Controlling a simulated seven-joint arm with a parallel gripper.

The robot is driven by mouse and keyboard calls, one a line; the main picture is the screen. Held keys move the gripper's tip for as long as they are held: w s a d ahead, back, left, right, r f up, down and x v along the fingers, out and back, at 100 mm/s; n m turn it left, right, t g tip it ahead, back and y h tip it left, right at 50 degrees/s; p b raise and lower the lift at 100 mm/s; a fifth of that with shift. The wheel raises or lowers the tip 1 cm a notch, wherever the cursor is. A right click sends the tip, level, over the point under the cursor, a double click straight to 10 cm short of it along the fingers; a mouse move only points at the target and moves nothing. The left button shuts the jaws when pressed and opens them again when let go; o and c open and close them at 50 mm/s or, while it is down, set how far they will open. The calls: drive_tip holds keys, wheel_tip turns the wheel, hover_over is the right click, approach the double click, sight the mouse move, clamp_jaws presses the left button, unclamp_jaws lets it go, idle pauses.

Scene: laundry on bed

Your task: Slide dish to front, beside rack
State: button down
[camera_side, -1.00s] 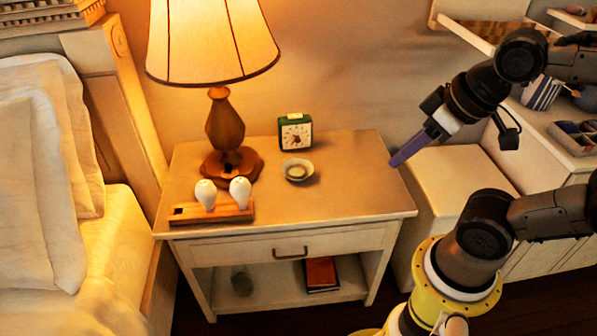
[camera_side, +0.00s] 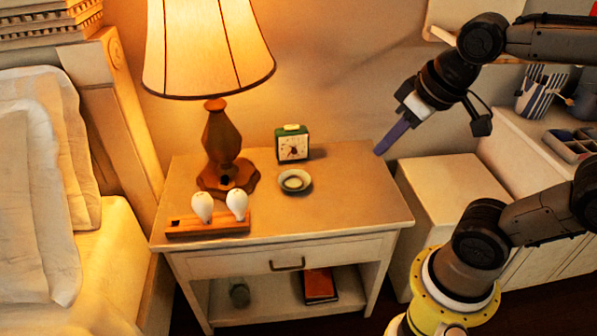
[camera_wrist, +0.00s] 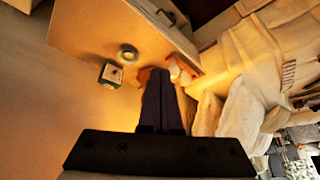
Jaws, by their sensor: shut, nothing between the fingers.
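The dish (camera_side: 295,181) is small, round and pale, and lies on the nightstand top (camera_side: 340,205) in front of the clock and right of the lamp base. It also shows in the wrist view (camera_wrist: 127,54). The wooden rack (camera_side: 208,224) lies along the front left edge, with two white bulbs (camera_side: 237,204) upright in it; it is partly seen in the wrist view (camera_wrist: 178,74). My gripper (camera_side: 380,152) is shut and empty. Its purple fingers point down and left above the nightstand's back right corner, apart from the dish.
A lamp (camera_side: 222,145) on a wooden base stands at the back left of the nightstand. A green clock (camera_side: 292,144) stands behind the dish. The nightstand's front middle and right side are clear. A pale cabinet (camera_side: 440,185) stands at the right.

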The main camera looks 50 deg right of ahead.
drive_tip(key=w+d+r+m+g, duration=0.1)
drive_tip(key=w+d+m, duration=0.25)
drive_tip(key=w, duration=0.85)
drive_tip(key=m+g, duration=0.3)
drive_tip(key=m, duration=0.3)
hover_over(286, 202)
drive_tip(key=w+d, duration=0.2)
drive_tip(key=d, duration=0.5)
wheel_tip(286, 202, down, 14)
drive_tip(key=f, duration=0.1)
drive_tip(key=w+d+f+m, duration=0.1)
drive_tip(key=d+f, duration=0.1)
drive_tip(key=f, duration=0.6)
drive_tip(key=w+d+f+m, duration=0.1)
drive_tip(key=d+f, duration=0.1)
drive_tip(key=f, duration=0.6)
drive_tip(key=w+d+f+m+g, duration=0.1)
drive_tip(key=d+f, duration=0.1)
drive_tip(key=f, duration=0.5)
drive_tip(key=shift+d+f+m, duration=0.25)
drive_tip(key=shift+d+f, duration=0.1)
drive_tip(key=shift+f, duration=0.05)
drive_tip(key=shift+a, duration=0.1)
drive_tip(key=s+a, duration=0.1)
drive_tip(key=a, duration=0.3)
drive_tip(key=s+a, duration=0.2)
drive_tip(key=a, duration=0.3)
drive_tip(key=s+a, duration=0.2)
drive_tip(key=a, duration=0.2)
drive_tip(key=shift+a, duration=0.2)
